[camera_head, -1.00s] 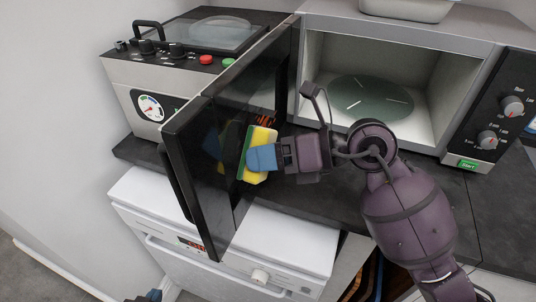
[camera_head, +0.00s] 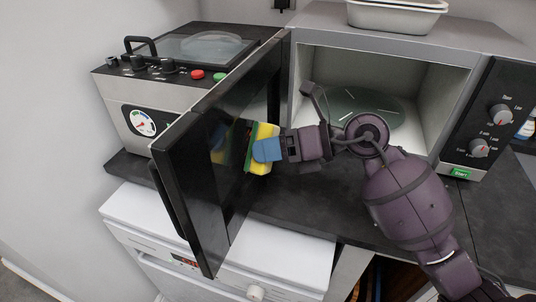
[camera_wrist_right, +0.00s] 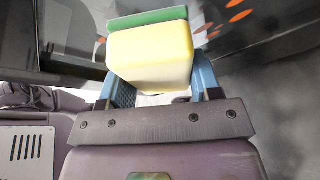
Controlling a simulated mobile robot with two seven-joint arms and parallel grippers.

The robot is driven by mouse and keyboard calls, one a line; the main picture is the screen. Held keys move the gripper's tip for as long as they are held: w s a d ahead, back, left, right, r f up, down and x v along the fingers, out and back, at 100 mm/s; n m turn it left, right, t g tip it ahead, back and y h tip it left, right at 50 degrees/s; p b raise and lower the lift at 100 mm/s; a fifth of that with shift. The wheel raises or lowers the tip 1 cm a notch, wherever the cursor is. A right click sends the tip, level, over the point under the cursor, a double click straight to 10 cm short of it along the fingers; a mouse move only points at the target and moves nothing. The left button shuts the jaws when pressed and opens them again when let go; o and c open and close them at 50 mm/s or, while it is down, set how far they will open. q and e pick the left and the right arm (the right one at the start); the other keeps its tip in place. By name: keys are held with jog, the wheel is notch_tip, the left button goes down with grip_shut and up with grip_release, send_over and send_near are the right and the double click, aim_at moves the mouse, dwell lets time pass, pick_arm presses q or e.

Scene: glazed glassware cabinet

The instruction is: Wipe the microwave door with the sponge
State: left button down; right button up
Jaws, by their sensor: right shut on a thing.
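The microwave (camera_head: 400,40) stands on the dark counter with its black glass door (camera_head: 190,170) swung wide open to the left. My right gripper (camera_head: 268,149) is shut on the yellow and green sponge (camera_head: 264,131), with blue fingers on both sides of it. The sponge also shows in the right wrist view (camera_wrist_right: 150,55), its green layer facing the door. It is at the door's inner face; I cannot tell whether it touches. Orange spots (camera_wrist_right: 238,14) show on the door beyond the sponge in the wrist view. My left gripper is out of view.
A steel appliance with a gauge (camera_head: 140,105) stands behind the door on the left. A white dishwasher (camera_head: 280,262) is below the counter. A white dish (camera_head: 395,16) sits on top of the microwave. The cavity holds a glass turntable (camera_head: 365,105).

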jog(key=shift+w+d, duration=0.2)
jog(key=shift+w, duration=0.55)
